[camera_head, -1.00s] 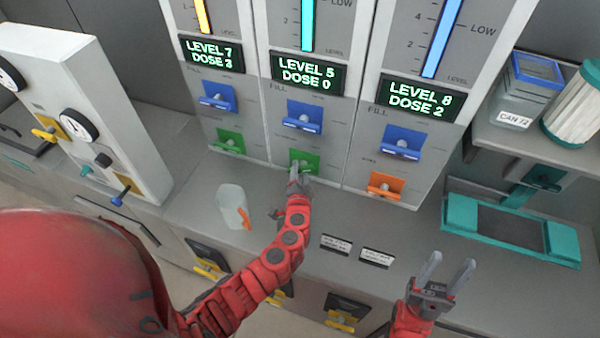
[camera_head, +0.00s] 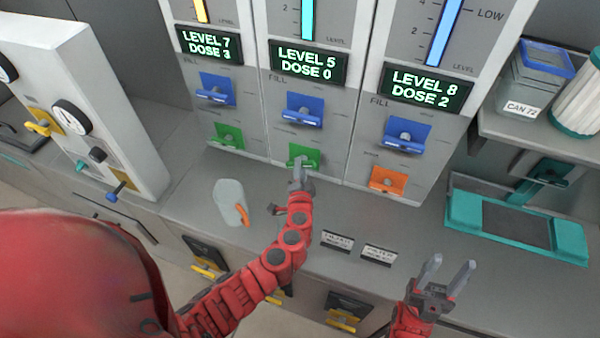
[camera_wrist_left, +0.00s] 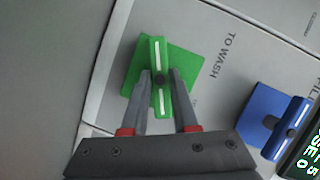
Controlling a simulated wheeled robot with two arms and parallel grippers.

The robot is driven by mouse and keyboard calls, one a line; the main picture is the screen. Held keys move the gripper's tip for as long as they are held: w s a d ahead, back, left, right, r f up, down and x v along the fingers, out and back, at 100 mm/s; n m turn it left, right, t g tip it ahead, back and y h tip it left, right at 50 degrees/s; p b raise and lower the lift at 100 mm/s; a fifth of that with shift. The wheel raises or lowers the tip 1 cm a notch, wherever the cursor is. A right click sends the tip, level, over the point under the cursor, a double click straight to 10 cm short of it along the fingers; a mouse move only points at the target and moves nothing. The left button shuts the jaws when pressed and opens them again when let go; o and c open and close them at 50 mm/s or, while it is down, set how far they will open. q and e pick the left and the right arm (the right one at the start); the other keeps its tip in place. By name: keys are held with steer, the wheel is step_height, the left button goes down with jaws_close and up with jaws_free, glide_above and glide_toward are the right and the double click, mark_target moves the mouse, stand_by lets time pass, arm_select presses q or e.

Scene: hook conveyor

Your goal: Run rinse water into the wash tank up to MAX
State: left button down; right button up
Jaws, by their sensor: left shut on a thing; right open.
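My left gripper (camera_head: 299,168) is at the green valve (camera_head: 312,157) under the middle column. In the left wrist view its fingers are shut on the green handle (camera_wrist_left: 159,60), one on each side, beside the words TO WASH. That handle lies at a different angle from the blue handle (camera_wrist_left: 288,130) there. The middle display (camera_head: 308,62) reads LEVEL 5, DOSE 0. A blue FILL valve (camera_head: 304,108) sits above the green one. My right gripper (camera_head: 446,272) is open and empty above the counter's front. I cannot tell which vessel is the wash tank.
The left display (camera_head: 210,46) reads LEVEL 7, DOSE 3; the right one (camera_head: 427,88) LEVEL 8, DOSE 2. A teal frame (camera_head: 470,210) lies at right, below the shelf.

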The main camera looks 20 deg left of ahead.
arm_select(q)
steer(key=shift+f+m+t+y+b, duration=0.1)
steer(key=shift+m+t+y+b, duration=0.25)
steer(key=shift+m+b, duration=1.1)
steer(key=shift+f+m+t+y+b, duration=0.1)
steer(key=shift+m+t+y+b, duration=0.35)
steer(key=shift+b, duration=1.8)
steer(key=c, duration=0.7)
jaws_free()
steer(key=shift+h, duration=0.3)
steer(key=shift+r, duration=0.1)
